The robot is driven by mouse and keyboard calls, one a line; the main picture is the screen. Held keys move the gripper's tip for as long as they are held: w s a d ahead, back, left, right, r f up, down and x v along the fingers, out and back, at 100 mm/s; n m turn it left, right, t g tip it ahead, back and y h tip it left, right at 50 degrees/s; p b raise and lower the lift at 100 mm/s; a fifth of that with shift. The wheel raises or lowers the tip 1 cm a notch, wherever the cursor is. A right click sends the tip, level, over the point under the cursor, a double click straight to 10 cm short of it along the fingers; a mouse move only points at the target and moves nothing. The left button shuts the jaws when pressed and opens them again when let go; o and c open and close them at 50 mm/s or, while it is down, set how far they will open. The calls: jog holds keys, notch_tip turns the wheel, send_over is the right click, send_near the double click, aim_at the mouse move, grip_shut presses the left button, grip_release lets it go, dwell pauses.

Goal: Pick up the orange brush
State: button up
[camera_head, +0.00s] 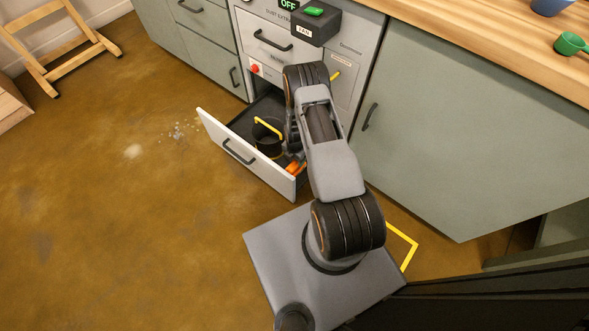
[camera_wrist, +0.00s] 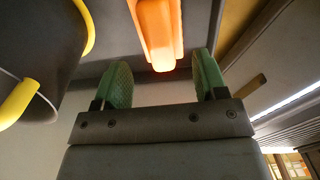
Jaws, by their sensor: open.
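The orange brush (camera_head: 294,168) lies in the open drawer (camera_head: 240,150), near its front right corner. My arm hides much of it in the head view. In the wrist view the orange brush handle (camera_wrist: 160,30) reaches in from the top. Its near end shows just beyond and between the tips of my gripper (camera_wrist: 162,82). The two green fingers stand apart, with nothing held between them. I cannot tell how far the handle is from the fingers in depth.
A dark cup-like container with a yellow handle (camera_head: 268,128) stands in the drawer left of the brush; its yellow handle also shows in the wrist view (camera_wrist: 18,103). Drawer walls are close around my gripper. A cabinet panel (camera_head: 470,150) stands to the right. Open floor (camera_head: 110,200) lies left.

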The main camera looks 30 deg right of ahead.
aim_at(295, 164)
jog(key=shift+f+b, duration=1.35)
jog(key=shift+f, duration=1.9)
jog(key=shift+r, duration=0.1)
jog(key=c, duration=1.1)
jog(key=shift+o, duration=0.2)
notch_tip(295, 164, up, 10)
jog(key=p, duration=0.4)
